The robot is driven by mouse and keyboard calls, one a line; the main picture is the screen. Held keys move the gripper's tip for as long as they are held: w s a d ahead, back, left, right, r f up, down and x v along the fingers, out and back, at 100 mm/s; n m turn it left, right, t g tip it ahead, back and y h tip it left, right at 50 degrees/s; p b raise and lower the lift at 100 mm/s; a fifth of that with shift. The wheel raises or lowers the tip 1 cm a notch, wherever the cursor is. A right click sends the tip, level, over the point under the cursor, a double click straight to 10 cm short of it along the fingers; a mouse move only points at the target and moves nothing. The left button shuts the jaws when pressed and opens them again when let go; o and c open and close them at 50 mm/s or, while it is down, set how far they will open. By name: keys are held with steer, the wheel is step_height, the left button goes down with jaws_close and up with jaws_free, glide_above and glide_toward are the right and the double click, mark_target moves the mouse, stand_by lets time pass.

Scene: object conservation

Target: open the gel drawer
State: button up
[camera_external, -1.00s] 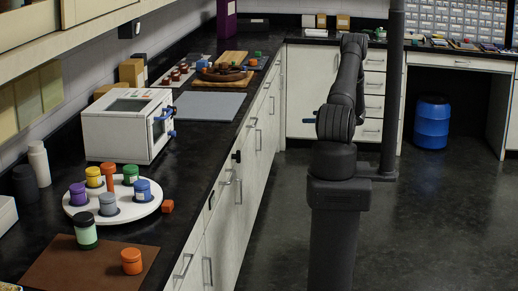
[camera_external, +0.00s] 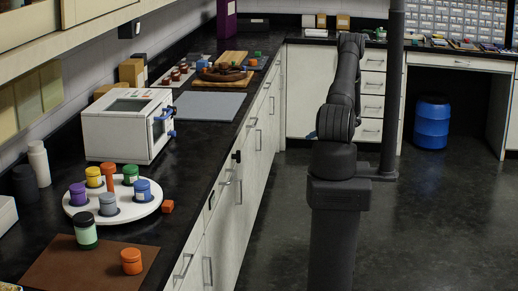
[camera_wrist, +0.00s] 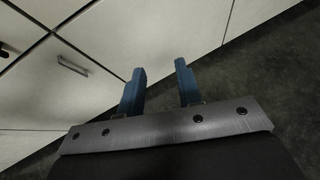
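No drawer in view carries a readable gel label, so I cannot tell which one is the gel drawer. In the wrist view, pale cabinet fronts fill the upper part, with a metal bar handle (camera_wrist: 73,65) left of my fingers. My gripper (camera_wrist: 160,72) is open, its two blue fingers apart with nothing between them, and apart from that handle. In the external view my gripper is mostly hidden behind my arm. There, closed drawer fronts with handles (camera_external: 183,266) run along the left counter, and a stack of drawers (camera_external: 372,103) stands at the back.
The black left counter (camera_external: 190,150) holds a white instrument (camera_external: 127,124), a round white tray (camera_external: 150,207) with several coloured jars, and a brown mat (camera_external: 60,270). A blue drum (camera_external: 432,122) stands under the back bench. The dark floor right of my arm is clear.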

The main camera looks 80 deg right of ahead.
steer(key=s+a+f+n+g+y, duration=0.1)
steer(key=s+a+f+g, duration=0.25)
steer(key=f+g, duration=0.4)
steer(key=n+t+h, duration=0.8)
steer(key=n+h, duration=0.1)
steer(key=n, duration=0.4)
glide_toward(256, 122)
steer(key=shift+g+h, duration=0.25)
steer(key=shift+h, duration=0.05)
steer(key=x, duration=1)
steer(key=shift+w+a+f, duration=0.2)
steer(key=shift+f, duration=0.15)
steer(key=shift+c, duration=0.2)
jaws_close()
